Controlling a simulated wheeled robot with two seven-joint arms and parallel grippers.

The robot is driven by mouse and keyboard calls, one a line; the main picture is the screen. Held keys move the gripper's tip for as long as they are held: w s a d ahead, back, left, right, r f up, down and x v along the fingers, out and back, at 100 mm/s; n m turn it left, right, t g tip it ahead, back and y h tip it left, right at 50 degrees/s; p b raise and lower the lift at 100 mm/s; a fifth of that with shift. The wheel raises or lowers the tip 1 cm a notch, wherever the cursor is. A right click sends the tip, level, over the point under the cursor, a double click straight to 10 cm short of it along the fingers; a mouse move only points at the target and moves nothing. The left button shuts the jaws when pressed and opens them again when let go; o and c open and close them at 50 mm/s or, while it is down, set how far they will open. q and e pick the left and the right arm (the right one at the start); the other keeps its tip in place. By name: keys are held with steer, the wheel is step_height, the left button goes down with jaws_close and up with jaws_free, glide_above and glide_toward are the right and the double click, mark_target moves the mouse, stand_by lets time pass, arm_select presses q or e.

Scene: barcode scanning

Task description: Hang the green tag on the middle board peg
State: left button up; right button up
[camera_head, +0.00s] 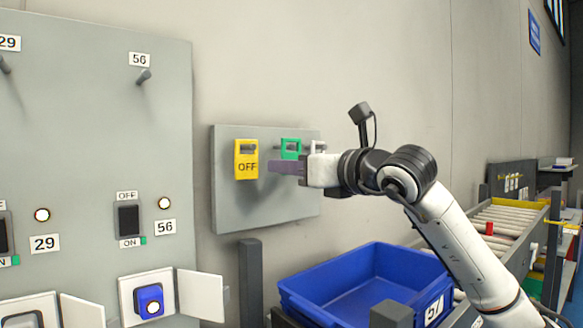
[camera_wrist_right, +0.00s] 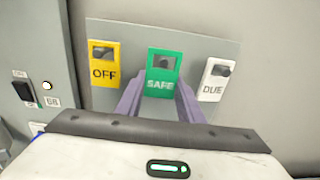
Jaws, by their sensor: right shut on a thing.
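The green tag (camera_head: 290,148), marked SAFE, is upright at the middle of the small grey board (camera_head: 233,212). In the right wrist view the green tag (camera_wrist_right: 160,88) is between the purple fingers of my right gripper (camera_wrist_right: 160,102), which is shut on its lower part. The middle peg (camera_wrist_right: 160,61) shows in the tag's top opening. I cannot tell how far the tag is along the peg. In the head view my right gripper (camera_head: 284,167) comes in from the right and hides the tag's lower part. My left gripper is not in view.
A yellow OFF tag (camera_head: 246,160) hangs on the left peg, and a white DUE tag (camera_wrist_right: 213,80) on the right peg. A blue bin (camera_head: 362,285) stands below the board. A grey switch panel (camera_head: 95,100) is at the left, with small open doors. A roller conveyor (camera_head: 497,222) is at the right.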

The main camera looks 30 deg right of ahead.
stand_by(0.4)
steer(key=shift+s, duration=0.1)
steer(key=s+b, duration=0.2)
steer(key=s, duration=0.1)
steer(key=shift+s+d, duration=0.15)
stand_by(0.6)
steer(key=s+b, duration=0.2)
steer(key=s, duration=0.4)
steer(key=shift+d, duration=0.2)
stand_by(0.5)
stand_by(0.9)
